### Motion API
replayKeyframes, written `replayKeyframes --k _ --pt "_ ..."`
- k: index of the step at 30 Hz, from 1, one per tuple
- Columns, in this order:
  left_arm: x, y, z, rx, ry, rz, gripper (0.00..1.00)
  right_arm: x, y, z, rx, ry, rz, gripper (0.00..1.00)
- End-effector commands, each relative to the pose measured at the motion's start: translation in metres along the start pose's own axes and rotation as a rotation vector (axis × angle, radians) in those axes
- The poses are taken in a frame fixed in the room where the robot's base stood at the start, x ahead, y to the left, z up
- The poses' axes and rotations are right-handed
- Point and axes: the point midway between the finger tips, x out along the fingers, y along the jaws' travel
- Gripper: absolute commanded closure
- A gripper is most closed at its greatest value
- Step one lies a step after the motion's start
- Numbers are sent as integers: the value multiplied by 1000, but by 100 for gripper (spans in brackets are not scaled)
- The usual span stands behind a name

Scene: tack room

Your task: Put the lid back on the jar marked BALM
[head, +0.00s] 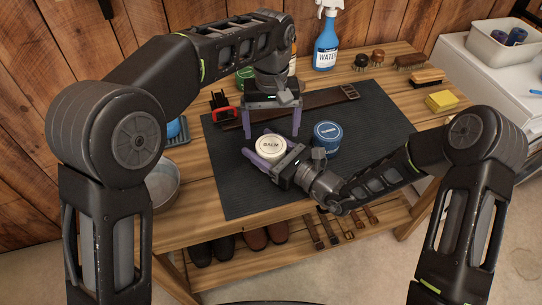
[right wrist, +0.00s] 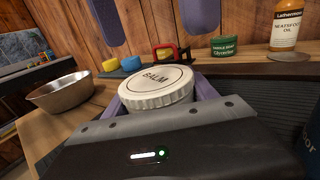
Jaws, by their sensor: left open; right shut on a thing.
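The cream, ridged lid marked BALM (head: 270,146) sits over the jaws of my right gripper (head: 268,158), at the mat's middle; it fills the centre of the right wrist view (right wrist: 157,84). The right gripper is shut, apparently on the jar below the lid. The jar's body is almost wholly hidden, so I cannot tell how well the lid is seated. My left gripper (head: 272,126) points down just behind and above the lid, open and empty, its two purple fingers well apart; they also show above the lid in the right wrist view.
A dark mat (head: 235,190) covers much of the wooden bench. A brown strap (head: 325,97) and a red-handled tool (head: 223,110) lie behind. A blue spray bottle (head: 326,45), brushes (head: 411,61) and a yellow sponge (head: 441,101) stand farther back. A metal bowl (right wrist: 60,92) is at left.

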Motion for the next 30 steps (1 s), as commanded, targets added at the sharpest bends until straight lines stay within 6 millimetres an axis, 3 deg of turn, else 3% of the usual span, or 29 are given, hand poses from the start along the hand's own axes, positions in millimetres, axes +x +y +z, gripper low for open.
replayKeyframes --k 11,24,30 --pt "-2 0 0 -25 0 -2 14 0 0 0 0 0 1 100" --pt "-33 0 0 -583 2 -2 14 0 0 0 0 0 1 100" --pt "-36 0 0 -634 0 -1 14 0 0 0 0 0 1 100"
